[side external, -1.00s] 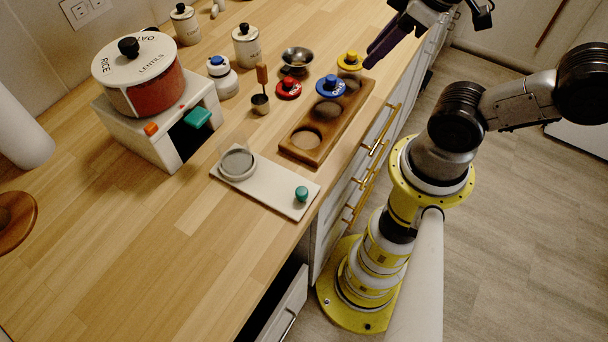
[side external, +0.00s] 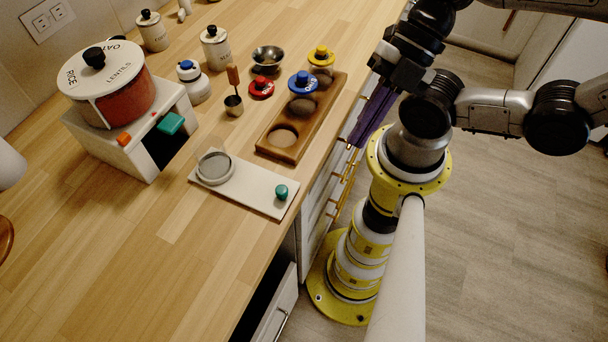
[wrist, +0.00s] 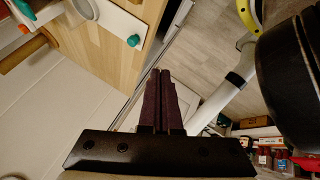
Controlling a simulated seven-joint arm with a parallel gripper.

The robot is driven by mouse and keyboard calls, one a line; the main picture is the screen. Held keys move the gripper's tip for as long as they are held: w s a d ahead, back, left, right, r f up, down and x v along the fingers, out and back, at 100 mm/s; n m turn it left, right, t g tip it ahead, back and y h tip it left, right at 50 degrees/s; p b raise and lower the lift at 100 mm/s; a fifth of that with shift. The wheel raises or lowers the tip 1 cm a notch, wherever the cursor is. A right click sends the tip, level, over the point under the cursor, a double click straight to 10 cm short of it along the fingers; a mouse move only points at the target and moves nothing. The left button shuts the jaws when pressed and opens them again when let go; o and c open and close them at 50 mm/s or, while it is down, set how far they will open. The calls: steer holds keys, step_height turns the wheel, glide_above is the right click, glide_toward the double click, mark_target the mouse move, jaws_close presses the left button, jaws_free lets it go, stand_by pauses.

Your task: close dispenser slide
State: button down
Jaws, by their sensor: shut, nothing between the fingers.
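The dispenser (side external: 108,135) is a white stand on the counter at the left, under a red canister (side external: 120,103) with a white lid marked RICE, OATS and LENTILS. A teal tab (side external: 170,123) sticks out at its front beside a dark opening, with an orange button (side external: 123,139) to the left. A white plate (side external: 243,191) with a round mesh-like ring and a green knob (side external: 281,191) lies nearer the counter edge. My gripper (side external: 356,138) has purple fingers, shut and empty, beyond the counter's front edge. It is apart from the dispenser. The wrist view shows the fingers (wrist: 160,74) together.
A wooden holder (side external: 300,118) with round wells, a blue-topped jar (side external: 303,83), red and yellow lids, a small cup (side external: 233,105) and a metal bowl (side external: 267,58) stand right of the dispenser. An open drawer (side external: 276,312) juts below the counter. The front-left counter is clear.

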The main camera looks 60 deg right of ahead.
mark_target(223, 146)
steer(key=shift+w+d+f, duration=0.1)
steer(key=shift+f, duration=0.2)
steer(key=shift+f, duration=0.1)
steer(key=shift+w+a+f, duration=1.05)
steer(key=shift+a+f, duration=0.15)
steer(key=shift+f, duration=0.05)
steer(key=shift+w+a+f, duration=1)
steer(key=shift+a+f, duration=0.15)
steer(key=shift+f, duration=0.15)
steer(key=shift+w+a+f, duration=1.05)
steer(key=shift+a+f, duration=0.15)
steer(key=shift+f, duration=0.05)
steer(key=shift+w, duration=0.15)
steer(key=w, duration=1.5)
steer(key=shift+w, duration=0.2)
